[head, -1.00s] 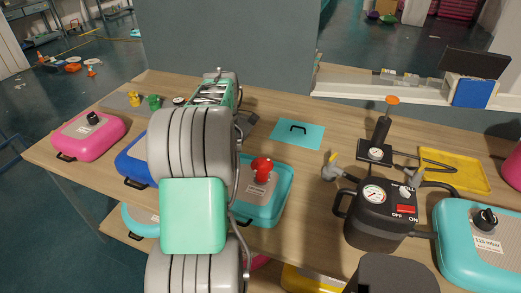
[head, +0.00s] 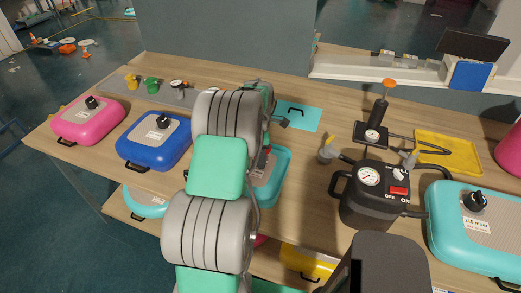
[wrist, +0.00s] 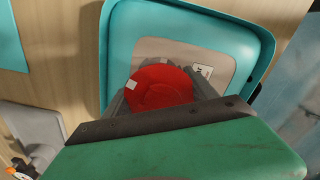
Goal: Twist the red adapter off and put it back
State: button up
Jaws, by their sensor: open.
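The red adapter (wrist: 158,86) sits on the grey top plate of a small teal inflatable case (wrist: 120,40). In the wrist view its round red top shows large. My gripper (wrist: 161,92) is open, with one grey finger on each side of the adapter. I cannot tell whether the fingers touch it. In the head view my arm hides most of the adapter; only a sliver of red (head: 268,149) shows above the teal case (head: 270,182).
Pink (head: 88,122) and blue (head: 152,142) cases lie left. A black pump (head: 372,195), gauge stand (head: 372,135), yellow tray (head: 448,150) and large teal case (head: 470,230) stand right.

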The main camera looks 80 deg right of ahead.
jog(key=shift+c, duration=0.4)
jog(key=c, duration=1)
jog(key=m, duration=0.3)
jog(key=shift+b, duration=0.3)
jog(key=m, duration=0.3)
jog(key=shift+m, duration=0.4)
jog(key=m, duration=0.3)
jog(key=shift+m+b, duration=0.3)
jog(key=shift+b, duration=0.05)
jog(key=m, duration=0.3)
jog(key=shift+m, duration=0.3)
jog(key=shift+r, duration=0.15)
jog(key=shift+r+p, duration=1.2)
jog(key=shift+r, duration=1.2)
